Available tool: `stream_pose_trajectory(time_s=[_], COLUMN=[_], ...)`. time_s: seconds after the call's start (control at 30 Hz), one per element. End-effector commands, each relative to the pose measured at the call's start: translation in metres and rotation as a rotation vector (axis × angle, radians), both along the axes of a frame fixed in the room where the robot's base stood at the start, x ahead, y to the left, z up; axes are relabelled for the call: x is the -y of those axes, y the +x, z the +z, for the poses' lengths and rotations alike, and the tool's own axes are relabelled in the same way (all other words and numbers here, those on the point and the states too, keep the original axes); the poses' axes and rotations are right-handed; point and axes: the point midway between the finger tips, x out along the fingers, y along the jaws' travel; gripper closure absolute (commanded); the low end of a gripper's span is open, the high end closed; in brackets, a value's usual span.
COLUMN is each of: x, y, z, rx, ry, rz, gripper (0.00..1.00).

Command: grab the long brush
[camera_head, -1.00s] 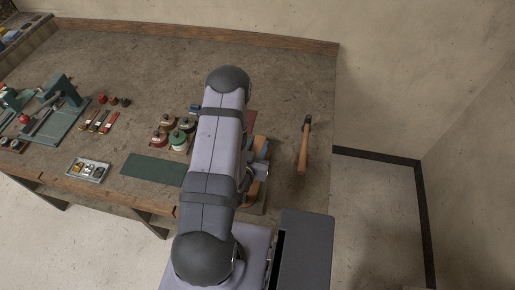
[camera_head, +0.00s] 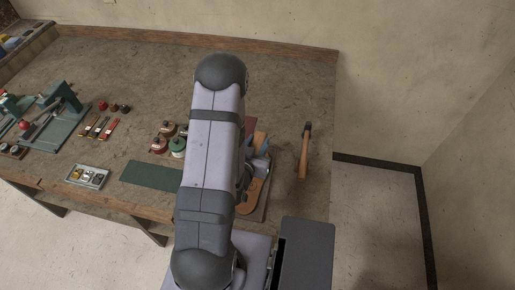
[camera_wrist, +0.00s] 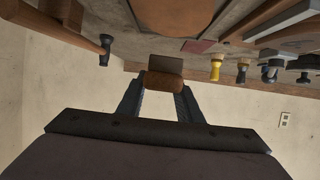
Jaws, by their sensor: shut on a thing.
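In the wrist view my gripper (camera_wrist: 161,88) is shut on a brown, block-like thing with a darker brown upper part, which looks like the long brush (camera_wrist: 165,66) seen end-on. The fingers sit on either side of it, and it is held clear of the things around it in that view. Its full length cannot be made out. In the head view my arm covers the gripper, and the brush does not show there.
A wooden-handled hammer (camera_head: 304,155) lies at the bench's right. A tan sole-shaped piece (camera_head: 254,193) lies partly behind my arm. Several jars (camera_head: 178,148) and a green mat (camera_head: 150,175) are left of my arm. The back of the bench (camera_head: 130,65) is clear.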

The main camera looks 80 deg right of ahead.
Motion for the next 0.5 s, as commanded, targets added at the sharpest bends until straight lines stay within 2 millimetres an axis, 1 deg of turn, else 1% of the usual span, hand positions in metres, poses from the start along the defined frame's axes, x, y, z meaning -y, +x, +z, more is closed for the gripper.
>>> stream_pose_trajectory(time_s=[0.03,0.1,0.3,0.5], x=[0.0,0.0,0.0,0.0], y=[0.0,0.0,0.0,0.0], z=[0.017,0.025,0.039,0.044], rx=[0.0,0.0,0.0,0.0], ry=[0.0,0.0,0.001,0.0], rz=[0.0,0.0,0.0,0.0], gripper=[0.91,0.91,0.91,0.91])
